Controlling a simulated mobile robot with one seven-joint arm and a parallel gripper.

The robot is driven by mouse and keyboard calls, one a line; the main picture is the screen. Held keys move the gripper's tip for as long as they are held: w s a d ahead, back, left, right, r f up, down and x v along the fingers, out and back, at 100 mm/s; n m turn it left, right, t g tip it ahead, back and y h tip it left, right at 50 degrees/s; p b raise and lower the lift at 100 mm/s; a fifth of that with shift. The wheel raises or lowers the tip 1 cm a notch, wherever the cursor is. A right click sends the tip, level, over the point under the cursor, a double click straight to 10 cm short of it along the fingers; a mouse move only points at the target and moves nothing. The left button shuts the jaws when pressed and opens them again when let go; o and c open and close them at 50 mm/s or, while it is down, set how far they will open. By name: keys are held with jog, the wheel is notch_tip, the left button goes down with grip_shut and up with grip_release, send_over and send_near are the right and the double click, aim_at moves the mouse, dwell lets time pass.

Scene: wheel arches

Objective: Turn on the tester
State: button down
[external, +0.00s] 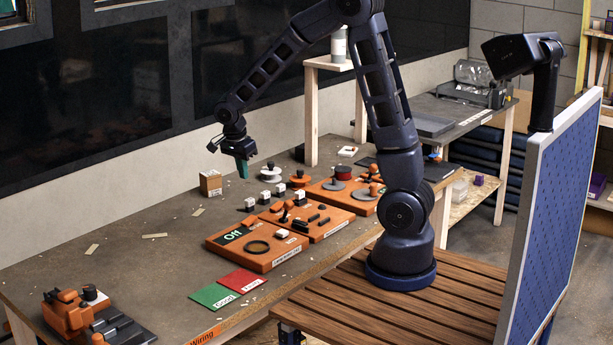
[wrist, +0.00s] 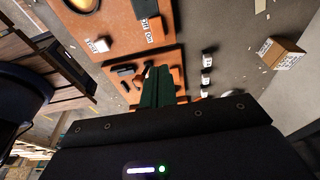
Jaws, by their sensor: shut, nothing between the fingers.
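My gripper (external: 243,170) is shut and empty, pointing down above the bench behind the boards. Its green fingers show in the wrist view (wrist: 157,75), apart from the tester.
More orange boards with knobs and plugs (external: 322,222) adjoin the tester. Several white-topped blocks (external: 265,196) and a cardboard box (external: 210,183) stand behind. Green (external: 213,296) and red (external: 243,281) cards lie in front. An orange device (external: 75,312) sits at the near left.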

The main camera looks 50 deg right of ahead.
aim_at(252, 217)
jog(key=x, duration=1.4)
jog(key=shift+d+f+y, duration=0.25)
jog(key=shift+y, duration=0.15)
jog(key=shift+a, duration=0.3)
jog(key=shift+a+r, duration=0.2)
jog(key=shift+a, duration=0.4)
notch_tip(252, 217, up, 14)
jog(key=a, duration=0.3)
jog(key=shift+f, duration=0.15)
